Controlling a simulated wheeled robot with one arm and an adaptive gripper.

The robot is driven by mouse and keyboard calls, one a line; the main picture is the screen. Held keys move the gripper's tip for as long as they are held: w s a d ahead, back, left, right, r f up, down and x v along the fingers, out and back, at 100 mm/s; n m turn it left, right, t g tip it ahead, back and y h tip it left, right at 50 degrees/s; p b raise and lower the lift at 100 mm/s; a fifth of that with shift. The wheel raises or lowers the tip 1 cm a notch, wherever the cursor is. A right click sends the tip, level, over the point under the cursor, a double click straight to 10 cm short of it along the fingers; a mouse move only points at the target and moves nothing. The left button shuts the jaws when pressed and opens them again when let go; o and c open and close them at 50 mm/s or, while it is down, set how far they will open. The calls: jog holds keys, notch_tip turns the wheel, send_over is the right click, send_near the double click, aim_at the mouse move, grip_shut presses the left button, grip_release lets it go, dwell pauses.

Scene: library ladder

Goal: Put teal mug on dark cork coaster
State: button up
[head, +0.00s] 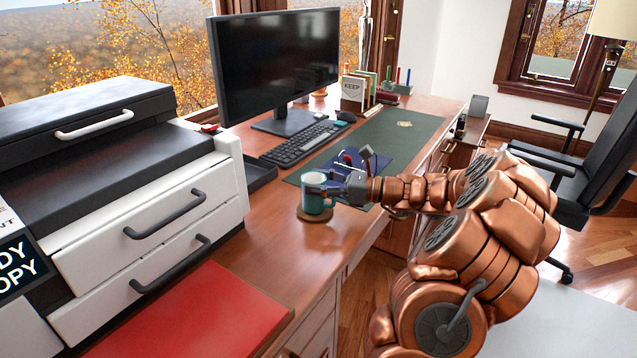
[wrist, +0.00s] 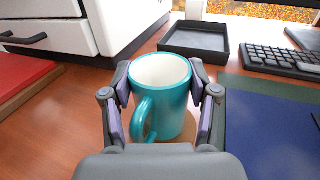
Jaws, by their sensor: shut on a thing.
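The teal mug (head: 315,195) with a white inside stands upright near the front edge of the wooden desk. A round brown cork coaster (head: 318,216) shows under the mug in the head view. In the wrist view, a part of the coaster (wrist: 190,134) shows at the mug's right side. My gripper (head: 322,187) is shut on the mug, with one finger on each side of it. In the wrist view the mug (wrist: 160,92) sits between the fingers with its handle toward me. I cannot tell whether the mug's base touches the coaster.
A large printer (head: 150,215) and a red folder (head: 185,315) are at the left. A black tray (wrist: 195,40), keyboard (head: 305,143) and monitor (head: 280,70) are behind the mug. A green desk mat (head: 405,128) is at the right. Bare desk lies in front of the mug.

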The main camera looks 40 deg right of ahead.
jog(key=o, duration=1.4)
jog(key=shift+f, duration=0.15)
jog(key=shift+d, duration=0.1)
jog(key=p+v, duration=0.1)
jog(key=v, duration=1)
jog(key=shift+s+d, duration=0.25)
jog(key=shift+s, duration=0.05)
jog(key=shift+s, duration=0.1)
